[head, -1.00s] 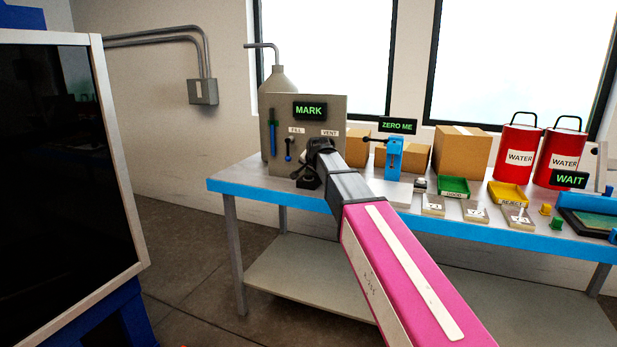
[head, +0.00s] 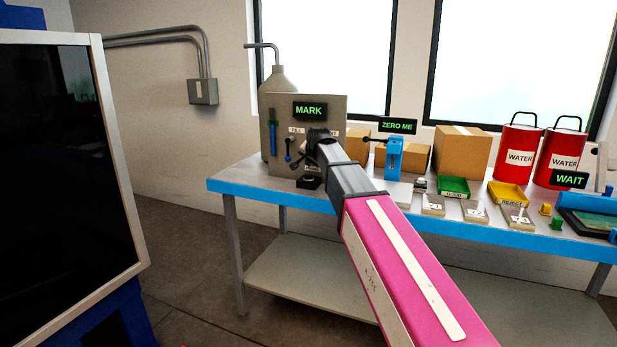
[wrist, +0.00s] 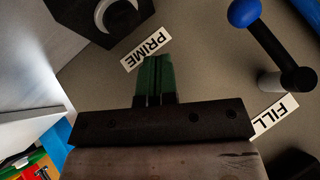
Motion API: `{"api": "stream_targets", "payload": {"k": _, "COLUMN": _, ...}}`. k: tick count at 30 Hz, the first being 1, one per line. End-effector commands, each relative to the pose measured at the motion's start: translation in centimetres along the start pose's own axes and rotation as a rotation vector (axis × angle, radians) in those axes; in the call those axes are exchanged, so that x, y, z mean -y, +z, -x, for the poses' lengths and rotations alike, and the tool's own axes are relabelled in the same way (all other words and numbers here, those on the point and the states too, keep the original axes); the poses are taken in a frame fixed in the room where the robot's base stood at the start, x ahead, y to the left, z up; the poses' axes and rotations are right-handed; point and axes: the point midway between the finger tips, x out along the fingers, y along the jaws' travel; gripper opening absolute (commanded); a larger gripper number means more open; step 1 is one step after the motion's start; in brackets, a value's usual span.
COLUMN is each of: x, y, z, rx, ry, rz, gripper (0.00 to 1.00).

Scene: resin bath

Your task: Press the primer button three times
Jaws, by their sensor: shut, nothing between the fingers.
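In the head view a low black base (head: 309,183) sits on the bench in front of the grey panel (head: 334,112). My gripper (wrist: 153,62) is shut and empty, its green fingertips close to the PRIME label. In the head view my gripper (head: 299,160) is just above the black base, apart from it.
A blue-knobbed lever (wrist: 272,45) and a FILL label (wrist: 272,116) are right of my fingers. A MARK display (head: 309,111) is on the panel. A blue stand (head: 394,158), a green tray (head: 454,187) and a yellow tray (head: 508,196) stand to the right on the bench.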

Motion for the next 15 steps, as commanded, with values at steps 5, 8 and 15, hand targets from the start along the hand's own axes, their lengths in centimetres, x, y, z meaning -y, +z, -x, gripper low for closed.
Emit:
{"api": "stream_targets", "payload": {"k": 5, "x": 0.8, "y": -0.8, "z": 1.1, "rx": 0.000, "ry": 0.000, "rz": 0.000, "gripper": 0.00}}
{"api": "stream_targets", "payload": {"k": 8, "x": 1.3, "y": -1.3, "z": 1.7, "rx": 0.000, "ry": 0.000, "rz": 0.000, "gripper": 0.00}}
{"api": "stream_targets", "payload": {"k": 15, "x": 1.6, "y": -1.6, "z": 2.2, "rx": 0.001, "ry": 0.001, "rz": 0.000, "gripper": 0.00}}
